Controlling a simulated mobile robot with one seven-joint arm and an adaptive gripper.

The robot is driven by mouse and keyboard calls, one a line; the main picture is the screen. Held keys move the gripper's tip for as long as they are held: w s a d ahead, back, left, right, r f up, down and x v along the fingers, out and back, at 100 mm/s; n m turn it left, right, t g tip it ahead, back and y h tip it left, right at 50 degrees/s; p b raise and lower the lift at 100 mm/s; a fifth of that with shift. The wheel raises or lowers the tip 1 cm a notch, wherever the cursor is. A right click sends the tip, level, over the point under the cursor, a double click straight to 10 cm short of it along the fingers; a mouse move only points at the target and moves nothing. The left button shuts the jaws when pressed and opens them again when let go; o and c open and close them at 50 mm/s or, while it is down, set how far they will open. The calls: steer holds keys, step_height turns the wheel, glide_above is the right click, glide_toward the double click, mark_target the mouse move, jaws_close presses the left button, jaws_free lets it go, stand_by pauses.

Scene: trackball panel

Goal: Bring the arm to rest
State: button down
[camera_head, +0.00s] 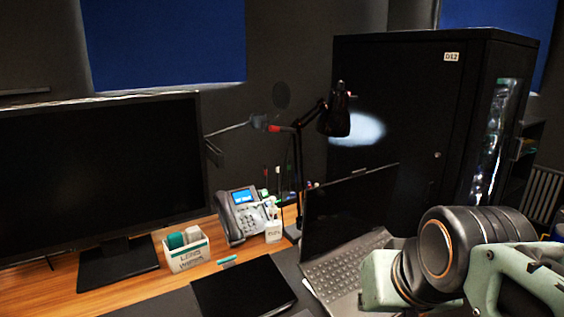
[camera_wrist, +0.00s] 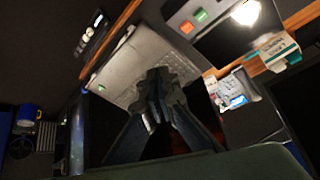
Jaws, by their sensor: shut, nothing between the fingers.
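My gripper (camera_wrist: 163,78) shows in the wrist view, its dark fingers drawn together with nothing between them. It is in front of the grey keyboard of a laptop (camera_wrist: 143,58); I cannot tell the gap between them. In the head view, my arm comes in at the lower right, in front of the laptop's right side. The fingers cannot be made out there. The open laptop (camera_head: 345,265) stands on the desk with its dark screen raised.
A large monitor (camera_head: 100,170) stands at the left of the desk. A phone (camera_head: 243,214), a white box (camera_head: 186,250) with small items, a pen cup (camera_head: 273,232) and a black lamp (camera_head: 334,118) stand behind a dark pad (camera_head: 240,290). A black cabinet (camera_head: 400,110) stands behind the laptop.

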steer(key=s+r+p, duration=0.2)
steer(key=r+p, duration=0.8)
steer(key=p, duration=0.1)
steer(key=s+a+r+g+p, duration=0.1)
steer(key=s+r+p, duration=0.1)
steer(key=r+p, duration=0.8)
steer(key=shift+a+r+n+p, duration=0.2)
steer(key=shift+n+p, duration=0.2)
steer(key=shift+p, duration=0.4)
steer(key=shift+w+d, duration=0.1)
